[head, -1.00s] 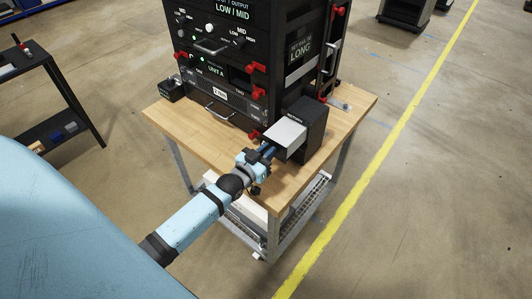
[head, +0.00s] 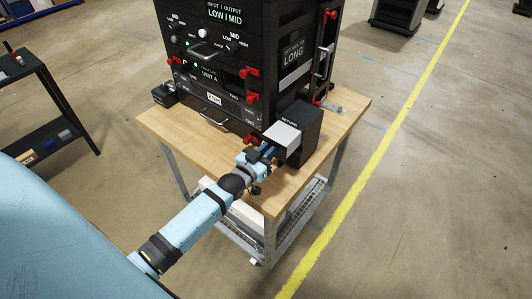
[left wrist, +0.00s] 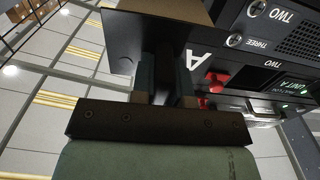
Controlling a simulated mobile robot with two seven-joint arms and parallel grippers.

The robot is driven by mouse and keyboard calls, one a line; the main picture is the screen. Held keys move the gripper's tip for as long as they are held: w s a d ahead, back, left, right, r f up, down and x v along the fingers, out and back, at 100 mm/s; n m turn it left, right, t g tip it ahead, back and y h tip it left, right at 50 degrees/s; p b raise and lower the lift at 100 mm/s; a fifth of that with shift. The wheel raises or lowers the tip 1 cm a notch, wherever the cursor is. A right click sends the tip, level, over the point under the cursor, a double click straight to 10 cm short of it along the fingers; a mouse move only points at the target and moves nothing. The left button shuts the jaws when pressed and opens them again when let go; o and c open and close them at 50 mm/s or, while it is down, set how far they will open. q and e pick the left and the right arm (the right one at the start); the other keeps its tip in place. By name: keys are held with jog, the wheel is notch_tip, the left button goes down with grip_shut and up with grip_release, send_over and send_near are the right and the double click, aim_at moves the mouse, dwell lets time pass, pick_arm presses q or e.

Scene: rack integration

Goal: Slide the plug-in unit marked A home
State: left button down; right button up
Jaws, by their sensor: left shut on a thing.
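My left gripper (head: 264,153) is shut on a plug-in unit with a light grey top (head: 284,136). The unit is at the mouth of a black box (head: 310,128) marked RETURN. No letter on it is readable in the head view. The black rack (head: 217,112) stands beside the box. Its front carries a UNIT A label (head: 210,76) with a dark opening (head: 236,79) to the right. My right gripper is not in view.
The rack and box stand on a wooden table (head: 205,152). Red latches (head: 252,71) stick out from the rack. A small black box (head: 164,94) sits at the table's left. A dark shelf (head: 40,100) stands further left.

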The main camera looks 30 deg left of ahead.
aim_at(283, 137)
pick_arm(q)
jog(key=shift+w+d+b, duration=0.2)
jog(key=shift+w+b, duration=0.4)
jog(key=shift+w, duration=1.5)
jog(key=shift+w+d+b, duration=0.15)
jog(key=shift+w+b, duration=0.45)
jog(key=shift+w, duration=1.45)
jog(key=c, duration=1)
grip_release()
jog(key=shift+c, duration=0.2)
jog(key=s+a+b, duration=0.1)
jog(key=s+b, duration=0.1)
jog(key=s, duration=1.2)
jog(key=shift+f, duration=0.15)
